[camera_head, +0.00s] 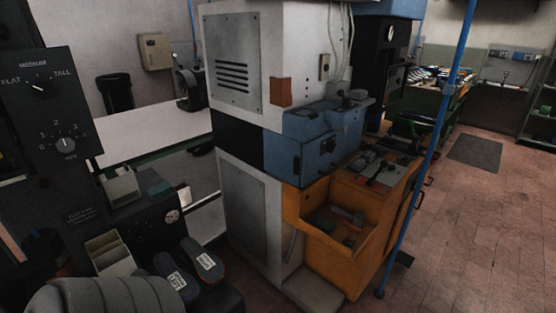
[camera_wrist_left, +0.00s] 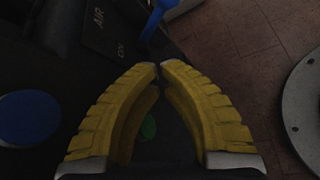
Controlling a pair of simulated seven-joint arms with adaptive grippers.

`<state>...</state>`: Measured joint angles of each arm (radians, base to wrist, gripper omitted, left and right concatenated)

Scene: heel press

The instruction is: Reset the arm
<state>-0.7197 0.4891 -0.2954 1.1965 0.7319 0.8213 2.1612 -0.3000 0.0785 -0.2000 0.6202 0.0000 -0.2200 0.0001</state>
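My left gripper (camera_wrist_left: 160,67) shows in the left wrist view, with two yellow ribbed fingers. Its tips meet and nothing shows between them; the space behind the tips is dark. Ahead of it is a dark panel (camera_wrist_left: 105,42) marked "AIR" and "ON", with a blue lever-like part (camera_wrist_left: 153,20) beside it. A small green round spot (camera_wrist_left: 149,127) shows beyond the fingers. Neither gripper can be made out in the head view, and my right gripper is in no frame.
A dark control panel (camera_head: 52,110) with two knobs stands at left. Two labelled shoe-like pieces (camera_head: 206,262) lie by a beige divided tray (camera_head: 108,250). A blue-and-white machine (camera_head: 245,185), an orange tool drawer (camera_head: 335,240) and a blue pole (camera_head: 425,165) stand further right.

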